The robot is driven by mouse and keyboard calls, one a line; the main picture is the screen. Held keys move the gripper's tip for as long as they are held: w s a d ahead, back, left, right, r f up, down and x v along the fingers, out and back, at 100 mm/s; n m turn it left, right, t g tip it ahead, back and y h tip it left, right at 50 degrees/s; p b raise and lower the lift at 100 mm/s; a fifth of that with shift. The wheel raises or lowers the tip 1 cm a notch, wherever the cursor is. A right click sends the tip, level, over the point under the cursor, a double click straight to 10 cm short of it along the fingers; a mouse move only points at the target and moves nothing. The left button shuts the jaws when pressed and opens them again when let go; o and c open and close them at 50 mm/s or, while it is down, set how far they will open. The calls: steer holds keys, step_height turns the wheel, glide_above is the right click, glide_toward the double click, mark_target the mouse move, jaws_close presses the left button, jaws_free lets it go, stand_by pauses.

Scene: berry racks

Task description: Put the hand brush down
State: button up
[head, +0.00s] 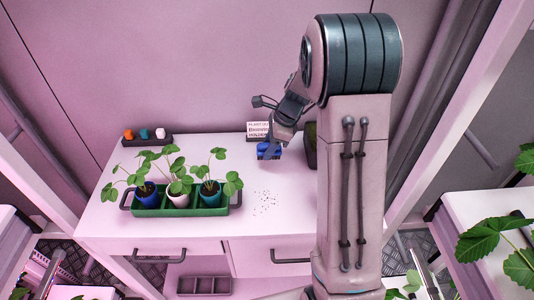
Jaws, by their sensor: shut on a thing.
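The hand brush (269,151) is a small blue shape at the back right of the white table (110,215). My gripper (270,145) comes down from the right and is shut on the brush. My gripper partly covers the brush, and its bristles do not show clearly. I cannot tell whether the brush touches the table top or hangs just above it.
A green tray (190,211) with several slots holds three potted plants. A printed sign (258,129) stands behind the brush. A dark container (311,150) is half hidden by my arm. Dark crumbs (265,203) lie on clear table. A small rack (147,140) stands back left.

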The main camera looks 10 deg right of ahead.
steer(key=shift+w+a+f, duration=0.15)
steer(key=shift+a+f, duration=0.1)
steer(key=shift+f, duration=2.05)
steer(key=o, duration=0.9)
steer(key=shift+r+p, duration=0.25)
steer(key=shift+p, duration=0.1)
steer(key=w+v, duration=0.1)
steer(key=v, duration=1)
steer(key=s+a+r+n+h, duration=0.1)
steer(key=s+n, duration=0.5)
steer(key=s, duration=0.2)
steer(key=s+a+r+n+t+h, duration=0.1)
steer(key=s+r+n+h, duration=0.1)
steer(key=s+n, duration=0.5)
steer(key=s+a+r+n+t+h+b, duration=0.1)
steer(key=s+a+r+n, duration=0.1)
steer(key=s+n, duration=0.5)
steer(key=shift+s+r, duration=0.15)
steer(key=shift+s, duration=0.7)
steer(key=shift+s+r, duration=0.1)
steer(key=shift+s, duration=0.8)
